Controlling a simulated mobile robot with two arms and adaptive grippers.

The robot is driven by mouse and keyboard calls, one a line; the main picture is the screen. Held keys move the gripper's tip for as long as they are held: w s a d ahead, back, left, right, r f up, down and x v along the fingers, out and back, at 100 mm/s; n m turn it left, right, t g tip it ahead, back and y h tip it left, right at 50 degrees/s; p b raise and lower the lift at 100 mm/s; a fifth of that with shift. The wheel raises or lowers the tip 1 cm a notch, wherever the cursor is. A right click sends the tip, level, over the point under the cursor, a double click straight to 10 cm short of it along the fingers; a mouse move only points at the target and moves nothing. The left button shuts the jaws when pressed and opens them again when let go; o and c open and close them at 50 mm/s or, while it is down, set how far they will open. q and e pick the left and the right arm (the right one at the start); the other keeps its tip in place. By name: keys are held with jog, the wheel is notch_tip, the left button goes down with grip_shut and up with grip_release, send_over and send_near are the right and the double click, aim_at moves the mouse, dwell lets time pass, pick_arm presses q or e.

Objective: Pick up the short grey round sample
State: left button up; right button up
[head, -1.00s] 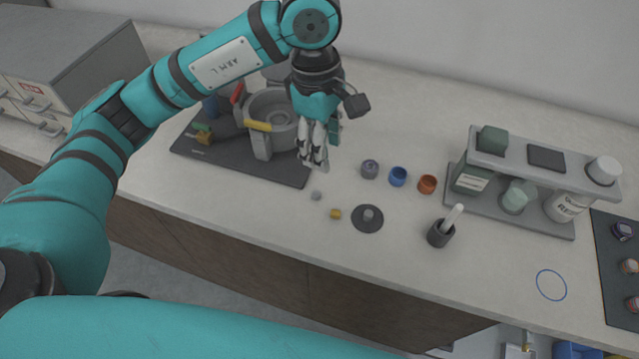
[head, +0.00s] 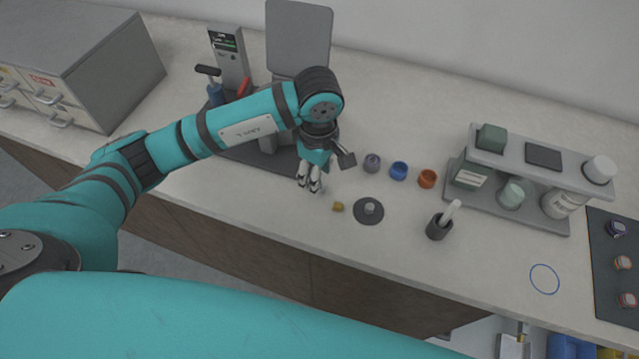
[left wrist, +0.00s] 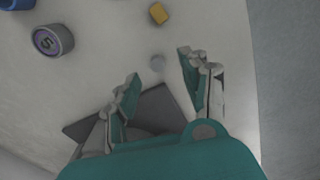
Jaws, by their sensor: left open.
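My right gripper is not in view.
A dark disc (head: 362,218) bearing a grey round piece (head: 370,208) is to the right. Purple (head: 372,163), blue (head: 399,171) and orange (head: 427,179) cups stand behind. A mortar (head: 438,228) and bottle rack (head: 540,154) are further right. The press's dark base (head: 240,152) is left.

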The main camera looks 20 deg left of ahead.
pick_arm(q)
jog(key=f+p, duration=0.1)
jog(key=f, duration=0.3)
jog(key=shift+w, duration=0.2)
grip_shut()
